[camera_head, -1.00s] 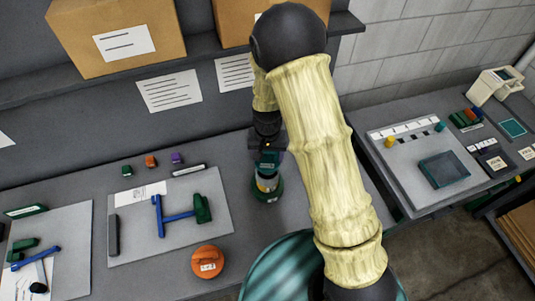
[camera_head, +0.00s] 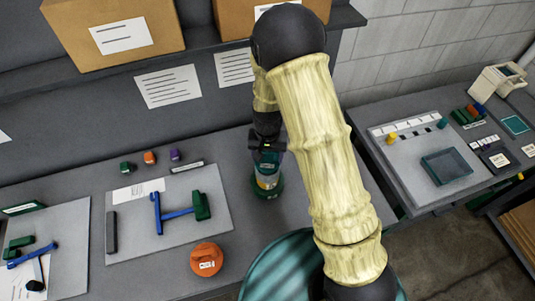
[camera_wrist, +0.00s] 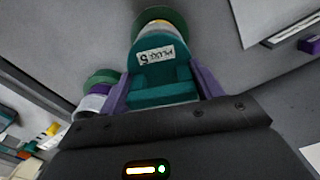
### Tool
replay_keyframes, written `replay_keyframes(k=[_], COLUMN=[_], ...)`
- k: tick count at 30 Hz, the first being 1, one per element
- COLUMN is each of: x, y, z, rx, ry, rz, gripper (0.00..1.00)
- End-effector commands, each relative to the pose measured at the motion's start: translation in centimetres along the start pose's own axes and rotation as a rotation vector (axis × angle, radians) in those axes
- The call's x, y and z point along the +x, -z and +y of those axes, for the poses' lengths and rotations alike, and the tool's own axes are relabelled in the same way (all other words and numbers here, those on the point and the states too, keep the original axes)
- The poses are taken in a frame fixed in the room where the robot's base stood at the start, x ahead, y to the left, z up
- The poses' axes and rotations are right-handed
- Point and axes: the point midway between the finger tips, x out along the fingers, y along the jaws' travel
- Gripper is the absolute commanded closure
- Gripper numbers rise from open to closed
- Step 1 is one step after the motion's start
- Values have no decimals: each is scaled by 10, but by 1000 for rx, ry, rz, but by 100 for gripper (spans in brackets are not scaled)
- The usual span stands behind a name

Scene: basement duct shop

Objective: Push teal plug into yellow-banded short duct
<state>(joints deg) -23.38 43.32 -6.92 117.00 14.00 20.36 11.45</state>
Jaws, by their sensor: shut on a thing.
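The teal plug (camera_head: 267,158) is between the fingers of my gripper (camera_head: 267,150), near the back of the bench. In the wrist view my gripper (camera_wrist: 162,92) has its two purple fingers shut on the sides of the plug (camera_wrist: 158,75), whose white label faces the camera. The yellow-banded short duct (camera_head: 267,182) stands directly below the plug on a green base. In the wrist view only its green rim (camera_wrist: 172,17) and a bit of yellow band show beyond the plug. The plug hides the duct's mouth, so I cannot tell how deep it sits.
Another banded duct (camera_wrist: 92,103) shows left of my gripper in the wrist view. A grey board (camera_head: 190,245) with blue and green parts and an orange round object (camera_head: 207,260) lie left of the duct. A shelf with cardboard boxes (camera_head: 112,35) is above. A side bench (camera_head: 410,175) stands right.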

Motion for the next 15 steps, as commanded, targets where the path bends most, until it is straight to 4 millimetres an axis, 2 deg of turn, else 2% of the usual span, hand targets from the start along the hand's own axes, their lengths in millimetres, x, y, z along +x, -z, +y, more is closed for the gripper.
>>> replay_keyframes(k=[15], x=[13], y=[0], z=[0], rx=[0], ry=[1], rz=[1], gripper=[63])
